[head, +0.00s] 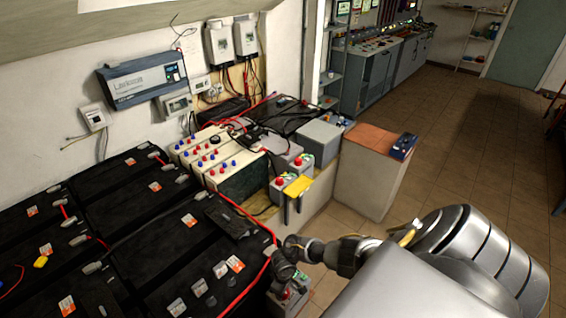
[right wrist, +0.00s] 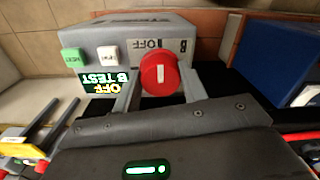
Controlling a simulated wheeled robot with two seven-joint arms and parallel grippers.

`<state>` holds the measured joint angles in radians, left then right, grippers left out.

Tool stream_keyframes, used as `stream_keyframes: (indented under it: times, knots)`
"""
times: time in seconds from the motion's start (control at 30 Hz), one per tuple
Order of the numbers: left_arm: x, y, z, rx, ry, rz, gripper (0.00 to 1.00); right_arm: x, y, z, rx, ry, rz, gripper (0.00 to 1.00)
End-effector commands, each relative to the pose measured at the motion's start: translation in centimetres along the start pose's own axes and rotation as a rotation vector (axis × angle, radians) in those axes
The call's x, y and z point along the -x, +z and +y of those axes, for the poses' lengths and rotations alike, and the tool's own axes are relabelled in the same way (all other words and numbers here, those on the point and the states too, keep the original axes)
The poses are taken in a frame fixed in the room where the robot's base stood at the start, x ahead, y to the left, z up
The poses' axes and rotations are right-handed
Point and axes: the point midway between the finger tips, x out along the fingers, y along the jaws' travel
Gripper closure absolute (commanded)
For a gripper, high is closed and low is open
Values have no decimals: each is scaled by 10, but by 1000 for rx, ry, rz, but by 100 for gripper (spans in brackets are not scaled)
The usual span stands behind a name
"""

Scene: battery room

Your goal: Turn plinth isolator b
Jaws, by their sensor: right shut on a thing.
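Plinth isolator b is a grey box with a red round knob (right wrist: 158,74) in the right wrist view. The knob bears a white line, which stands upright in the picture. The box face (right wrist: 130,30) carries an inverted "B" and "OFF" plate, a green button (right wrist: 73,60), a white button (right wrist: 109,53) and a lit display (right wrist: 105,83) reading "OFF" and "B TEST". My right gripper (right wrist: 160,82) is shut on the red knob, one finger on each side. In the head view my right gripper (head: 288,277) covers much of the box at the bottom. My left gripper is out of view.
Black batteries (head: 140,215) with red cables fill the left. Similar grey boxes with red knobs (head: 281,181) stand behind my gripper, near a yellow piece (head: 298,186). A pale plinth with a brown top (head: 370,139) stands beyond. Tiled floor (head: 465,150) is clear at right.

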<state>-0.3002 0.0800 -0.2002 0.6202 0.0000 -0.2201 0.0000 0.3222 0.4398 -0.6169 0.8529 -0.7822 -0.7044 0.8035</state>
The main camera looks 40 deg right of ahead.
Motion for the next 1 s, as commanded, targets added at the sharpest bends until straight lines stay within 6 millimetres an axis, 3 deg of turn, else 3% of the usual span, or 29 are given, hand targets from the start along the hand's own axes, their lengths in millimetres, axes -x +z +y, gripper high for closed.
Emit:
stream_keyframes:
  times: [0.6, 0.63, 0.77, 0.8, 1.0]
  knots:
    - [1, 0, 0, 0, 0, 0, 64, 1, -1, 1, -45, 2, 5, 80]
    - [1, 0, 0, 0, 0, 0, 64, 1, -2, 1, -45, 2, 5, 56]
    - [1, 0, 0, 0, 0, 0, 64, 1, -1, 1, -44, 2, 4, 39]
    - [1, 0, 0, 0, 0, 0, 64, 1, -1, 1, -44, 1, 4, 36]
    - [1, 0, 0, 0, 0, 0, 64, 0, -1, 0, -42, 1, 3, 36]
